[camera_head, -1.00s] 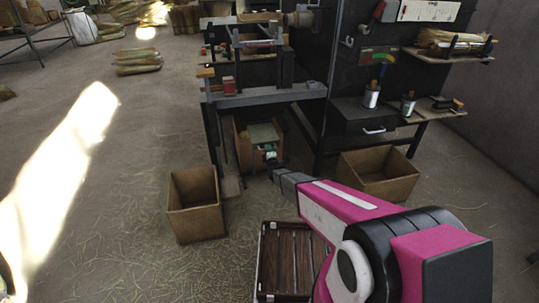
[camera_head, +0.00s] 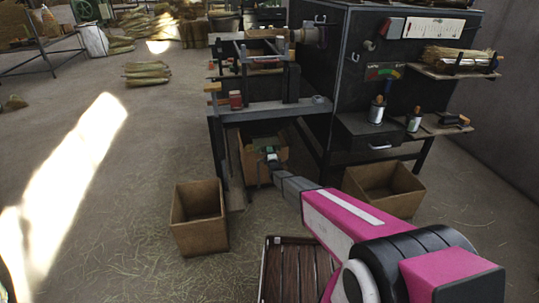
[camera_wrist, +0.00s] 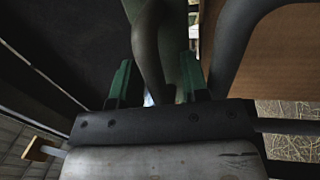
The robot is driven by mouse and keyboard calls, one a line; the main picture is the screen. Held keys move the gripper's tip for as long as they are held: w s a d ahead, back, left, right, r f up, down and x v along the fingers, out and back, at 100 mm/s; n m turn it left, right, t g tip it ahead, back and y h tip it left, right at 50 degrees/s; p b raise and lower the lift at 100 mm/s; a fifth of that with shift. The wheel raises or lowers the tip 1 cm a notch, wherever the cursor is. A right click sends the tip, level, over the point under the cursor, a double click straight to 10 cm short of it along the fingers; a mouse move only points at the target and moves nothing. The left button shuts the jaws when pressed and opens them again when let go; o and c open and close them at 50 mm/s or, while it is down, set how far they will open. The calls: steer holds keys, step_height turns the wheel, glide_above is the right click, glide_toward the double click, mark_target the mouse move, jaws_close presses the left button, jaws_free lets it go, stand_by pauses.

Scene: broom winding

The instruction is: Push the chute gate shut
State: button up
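The chute gate seems to be the dark green panel (camera_head: 262,143) at the top of a brown box under the bench in the head view; its exact outline and hinge are too small to tell. My gripper (camera_head: 271,157) is at the panel's near edge, low in front of the box. In the wrist view my gripper (camera_wrist: 155,62) has its two green fingers apart. A dark grey-green curved piece (camera_wrist: 148,40) shows between and beyond them. I cannot tell whether the fingers touch it. The panel's far side is hidden.
The bench (camera_head: 270,112) stands over the brown box, its legs close on the left. Open brown bins stand left (camera_head: 198,225) and right (camera_head: 385,190) of my arm. A slatted dark crate (camera_head: 290,265) lies in front.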

steer(key=shift+s, duration=0.15)
steer(key=v, duration=1)
steer(key=shift+s, duration=0.3)
steer(key=shift+f, duration=0.15)
steer(key=s+d+r+m+g+h, duration=0.4)
steer(key=s+d+r+m+g, duration=0.6)
steer(key=d, duration=0.4)
steer(key=s+d+r+m+g, duration=0.3)
steer(key=s, duration=0.6)
steer(key=s+d+r+m+g+h, duration=0.1)
steer(key=s+d+r+m+g, duration=0.2)
steer(key=s, duration=0.7)
steer(key=s+d+r+m+g, duration=0.3)
steer(key=s+d+r+m, duration=0.2)
steer(key=s, duration=0.5)
steer(key=shift+r+h, duration=0.2)
steer(key=shift+h, duration=0.1)
